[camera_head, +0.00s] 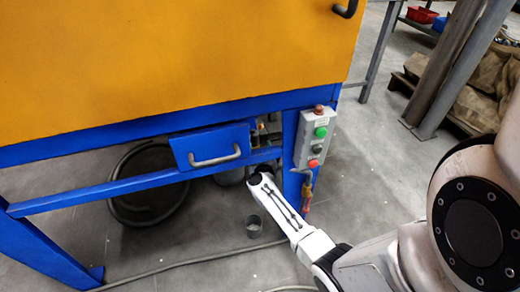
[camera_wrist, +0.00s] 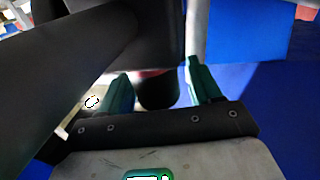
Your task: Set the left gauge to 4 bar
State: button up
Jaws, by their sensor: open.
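No gauge face can be made out in either view. In the wrist view the green fingers of my gripper (camera_wrist: 160,72) are apart, with a dark round knob-like part (camera_wrist: 158,92) between them. A reddish band shows at its upper edge, and I cannot tell whether the fingers touch it. A pale lit patch with a small ring mark (camera_wrist: 92,102) lies left of the fingers, too unclear to name.
The orange cabinet (camera_head: 180,60) stands on a blue frame (camera_head: 100,195). A control box (camera_head: 316,138) with buttons is on the leg.

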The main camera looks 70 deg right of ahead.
jog(key=c, duration=1)
jog(key=shift+r+m+g+p, duration=0.1)
jog(key=shift+m+g+p, duration=0.2)
jog(key=shift+g+p, duration=0.1)
jog(key=m+g+h+p, duration=0.1)
jog(key=g, duration=0.1)
jog(key=shift+m+g+h, duration=0.3)
jog(key=shift+m, duration=0.1)
jog(key=m+g, duration=0.1)
jog(key=g, duration=0.1)
jog(key=m+g, duration=0.1)
jog(key=m+g+b, duration=0.1)
jog(key=g, duration=0.1)
jog(key=shift+s+f+m+g+h, duration=0.3)
jog(key=shift+h, duration=0.1)
jog(key=m+g+b, duration=0.1)
jog(key=g, duration=0.1)
jog(key=m+g+y+b, duration=0.1)
jog(key=m+g+b, duration=0.1)
jog(key=g, duration=0.1)
jog(key=s+m+g+b, duration=0.1)
jog(key=g+b, duration=0.1)
jog(key=shift+f+m+y, duration=0.15)
jog(key=shift+m+y, duration=0.15)
jog(key=shift+m, duration=0.1)
jog(key=shift+s+m+g+y+b, duration=0.15)
jog(key=shift+m+g+y+b, duration=0.6)
jog(key=shift+g+b, duration=0.65)
jog(key=shift+r, duration=0.3)
jog(key=o, duration=1)
